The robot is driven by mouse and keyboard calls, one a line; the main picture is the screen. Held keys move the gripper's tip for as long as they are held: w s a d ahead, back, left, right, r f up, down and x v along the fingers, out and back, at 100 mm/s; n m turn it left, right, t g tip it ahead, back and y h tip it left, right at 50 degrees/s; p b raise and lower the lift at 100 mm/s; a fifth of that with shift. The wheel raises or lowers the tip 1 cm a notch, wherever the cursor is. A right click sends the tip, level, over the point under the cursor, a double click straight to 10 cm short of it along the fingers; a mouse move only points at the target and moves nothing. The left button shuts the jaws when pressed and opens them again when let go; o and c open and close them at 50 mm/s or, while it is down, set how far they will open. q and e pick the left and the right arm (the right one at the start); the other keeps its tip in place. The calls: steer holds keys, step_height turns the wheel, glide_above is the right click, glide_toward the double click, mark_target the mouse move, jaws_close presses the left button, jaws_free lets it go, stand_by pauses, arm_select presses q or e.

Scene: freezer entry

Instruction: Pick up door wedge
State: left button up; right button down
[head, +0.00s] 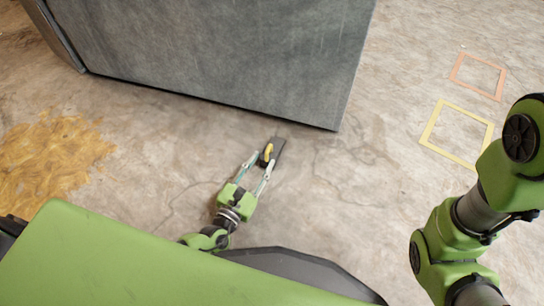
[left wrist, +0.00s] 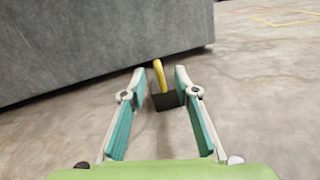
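The door wedge (head: 278,147) is a dark block with a yellow upright handle, lying on the concrete floor just in front of the big grey box. My left gripper (head: 262,161) is open and low, with its fingertips at the near end of the wedge. In the left wrist view, the dark wedge (left wrist: 166,101) and its yellow handle (left wrist: 159,76) show between the two open fingers of the left gripper (left wrist: 160,82), with gaps on both sides. How far the fingers reach along the wedge is hard to tell. My right gripper is out of view; only part of that arm shows.
The large grey box (head: 220,50) stands close behind the wedge. A yellow-brown stain (head: 50,155) lies on the floor at left. A yellow taped square (head: 434,122) and an orange one (head: 458,68) mark the floor at right. The floor right of the wedge is clear.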

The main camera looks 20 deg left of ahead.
mark_target(269, 147)
arm_select(q)
steer(key=shift+w+d+b, duration=0.15)
steer(key=shift+w+b, duration=0.2)
steer(key=shift+w, duration=0.9)
steer(key=w+b, duration=0.1)
steer(key=w, duration=0.1)
steer(key=w+b, duration=0.2)
steer(key=shift+d+f, duration=0.15)
steer(key=shift+w+d, duration=0.1)
steer(key=shift+w, duration=0.4)
jaws_close()
